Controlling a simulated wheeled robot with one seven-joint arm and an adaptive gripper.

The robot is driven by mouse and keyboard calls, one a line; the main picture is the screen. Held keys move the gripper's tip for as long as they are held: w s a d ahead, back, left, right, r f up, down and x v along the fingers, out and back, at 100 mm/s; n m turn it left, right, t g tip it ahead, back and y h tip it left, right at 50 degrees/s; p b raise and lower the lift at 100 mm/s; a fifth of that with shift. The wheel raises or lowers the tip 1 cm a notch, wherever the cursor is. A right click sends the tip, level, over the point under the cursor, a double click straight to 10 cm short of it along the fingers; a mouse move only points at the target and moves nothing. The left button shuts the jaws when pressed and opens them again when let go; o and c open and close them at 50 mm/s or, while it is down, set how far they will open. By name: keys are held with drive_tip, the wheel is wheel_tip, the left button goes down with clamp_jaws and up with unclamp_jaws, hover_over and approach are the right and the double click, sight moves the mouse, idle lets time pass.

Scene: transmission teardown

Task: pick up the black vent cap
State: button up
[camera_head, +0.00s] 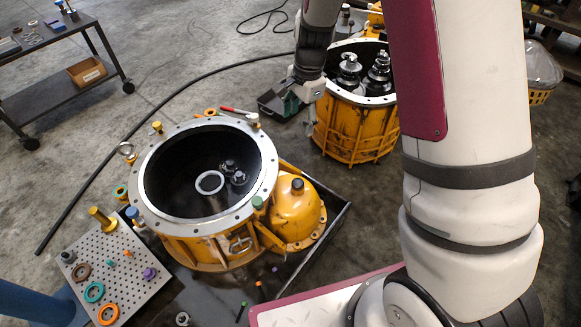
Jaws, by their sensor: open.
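A small black cap (297,184) sits on top of the yellow dome (296,212) beside the front transmission housing. It looks like the vent cap, though no label shows. Another small dark cap-like piece (68,257) is at the left corner of the perforated plate. My gripper (308,115) is up and beyond the dome, between the two yellow housings, well apart from both dark caps. It is open, seen small and partly from behind, and I see nothing between its fingers. A dark green-black bin lies behind it.
The front yellow housing (160,205) is open, with gear parts inside. A second open housing (345,140) stands behind. The perforated plate (128,270) holds coloured rings and plugs. A black cable (150,115) crosses the floor. A dark cart (65,80) stands at upper left.

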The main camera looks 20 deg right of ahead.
wheel_tip(320, 180, down, 17)
drive_tip(key=w+m+b, duration=0.3)
drive_tip(key=b, duration=0.4)
hover_over(298, 182)
drive_tip(key=shift+g+h, duration=0.4)
wheel_tip(298, 182, down, 9)
drive_tip(key=shift+f, duration=0.2)
drive_tip(key=shift+f+b, duration=1.7)
drive_tip(key=shift+f, duration=1.35)
drive_tip(key=shift+c, duration=0.6)
drive_tip(key=shift+r, duration=0.1)
drive_tip(key=c, duration=1.2)
